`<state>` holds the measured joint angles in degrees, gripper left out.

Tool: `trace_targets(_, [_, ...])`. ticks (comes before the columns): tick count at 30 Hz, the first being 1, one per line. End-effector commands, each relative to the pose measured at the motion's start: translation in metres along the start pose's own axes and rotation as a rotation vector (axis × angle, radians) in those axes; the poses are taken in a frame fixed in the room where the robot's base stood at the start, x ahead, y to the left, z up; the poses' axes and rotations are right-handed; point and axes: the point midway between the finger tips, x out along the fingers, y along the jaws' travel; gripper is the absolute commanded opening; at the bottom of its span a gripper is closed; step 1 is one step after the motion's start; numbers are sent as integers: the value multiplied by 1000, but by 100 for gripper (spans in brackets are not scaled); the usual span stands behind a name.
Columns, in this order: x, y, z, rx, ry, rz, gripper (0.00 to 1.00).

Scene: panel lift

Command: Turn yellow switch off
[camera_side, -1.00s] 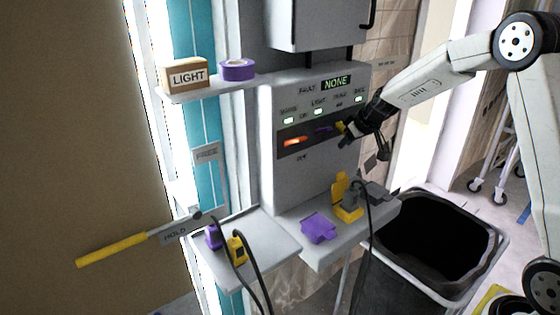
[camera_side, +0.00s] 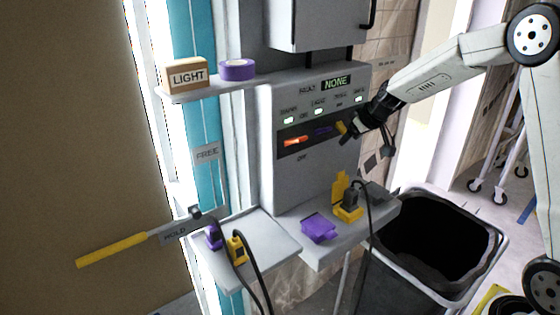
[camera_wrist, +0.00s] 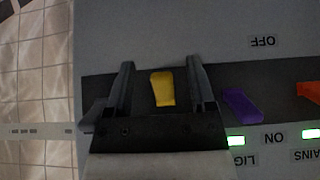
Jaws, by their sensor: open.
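The yellow switch (camera_wrist: 162,89) sits on the dark strip of the grey panel and shows between my gripper's fingers in the wrist view. In the side view the yellow switch (camera_side: 341,128) is partly hidden by my gripper (camera_side: 349,134). My gripper (camera_wrist: 160,88) is open, with one finger on each side of the switch and a gap on both sides. The purple switch (camera_wrist: 242,105) and the orange switch (camera_wrist: 309,92) are beside it on the same strip. An OFF label (camera_wrist: 263,41) is on the panel.
A shelf below holds a yellow holder (camera_side: 340,187) and a purple block (camera_side: 318,228). A black bin (camera_side: 438,232) stands at the right. A yellow-handled HOLD lever (camera_side: 112,249) sticks out at the left.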

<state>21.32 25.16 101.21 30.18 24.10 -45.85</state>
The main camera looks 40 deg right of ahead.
Motion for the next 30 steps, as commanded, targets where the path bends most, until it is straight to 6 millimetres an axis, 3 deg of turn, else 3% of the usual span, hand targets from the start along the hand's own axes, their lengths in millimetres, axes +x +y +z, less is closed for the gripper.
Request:
trace_targets(18, [-43, 0, 0, 0, 1, 0, 71])
trace_targets(30, [-46, 0, 0, 1, 0, 0, 71])
